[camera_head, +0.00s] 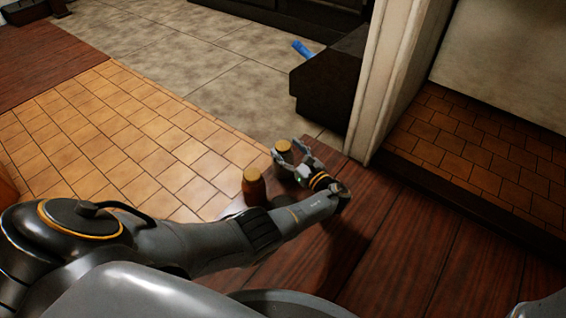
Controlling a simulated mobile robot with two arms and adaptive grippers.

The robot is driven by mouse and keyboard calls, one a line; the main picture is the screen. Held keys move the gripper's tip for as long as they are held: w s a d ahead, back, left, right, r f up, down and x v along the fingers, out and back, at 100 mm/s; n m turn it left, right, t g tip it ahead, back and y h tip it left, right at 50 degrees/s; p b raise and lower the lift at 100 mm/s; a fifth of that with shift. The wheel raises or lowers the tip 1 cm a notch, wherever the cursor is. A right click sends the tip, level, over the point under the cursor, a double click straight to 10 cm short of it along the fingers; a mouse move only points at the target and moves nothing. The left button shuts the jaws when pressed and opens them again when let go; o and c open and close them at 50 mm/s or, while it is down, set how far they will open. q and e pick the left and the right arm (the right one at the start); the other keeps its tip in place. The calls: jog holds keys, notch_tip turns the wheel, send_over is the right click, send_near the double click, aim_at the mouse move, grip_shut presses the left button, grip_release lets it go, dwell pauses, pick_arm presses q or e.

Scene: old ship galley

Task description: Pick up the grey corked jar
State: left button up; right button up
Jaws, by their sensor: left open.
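The grey corked jar (284,148) stands at the far edge of the dark wooden surface, with its pale cork top showing. My left gripper (289,158) is open right at the jar, its fingers pointing toward it and appearing on either side of it. The gripper hides the jar's lower part, and I cannot tell whether the fingers touch it. My right gripper is not in view.
A reddish-brown corked jar (253,188) stands close to the left of the grey jar, just beyond my left forearm. The dark wooden surface (430,245) is clear to the right. A pale post (385,90) rises behind its far edge.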

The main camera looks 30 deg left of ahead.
aim_at(278, 142)
pick_arm(q)
jog(key=b+x, duration=0.1)
jog(key=x, duration=0.1)
jog(key=b+x, duration=0.1)
jog(key=x, duration=0.1)
jog(key=shift+s+a+f+b, duration=0.2)
jog(key=shift+s+a+b, duration=0.05)
jog(key=shift+b, duration=0.05)
jog(key=shift+w+a+r, duration=0.15)
jog(key=shift+w+a, duration=0.1)
jog(key=shift+a, duration=0.25)
grip_shut()
jog(key=shift+r, duration=0.1)
